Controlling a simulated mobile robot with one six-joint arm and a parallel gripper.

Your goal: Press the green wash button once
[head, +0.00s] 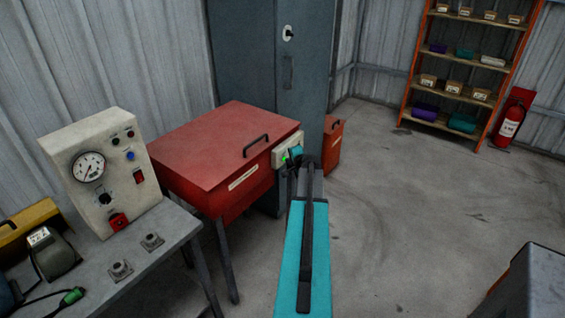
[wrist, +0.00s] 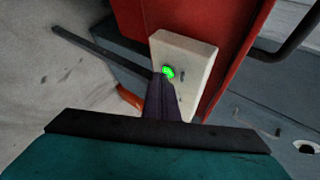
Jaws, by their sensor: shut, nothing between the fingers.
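The green wash button (wrist: 168,72) shows bright green on a cream control panel (wrist: 196,58) on the side of a red lidded cabinet (wrist: 236,30). In the head view the cabinet (head: 222,148) stands on legs, with the green button (head: 285,157) just left of my gripper (head: 298,158). In the wrist view my gripper (wrist: 159,80) is shut and empty, its tips at the button's lower left edge and covering part of the panel. I cannot tell whether the tips touch the button.
A grey bench (head: 165,262) with a gauge box (head: 100,172) stands at the left. A tall grey cabinet (head: 262,70) is behind the red one. Orange shelves (head: 458,75) and a fire extinguisher (head: 509,125) are at the back right.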

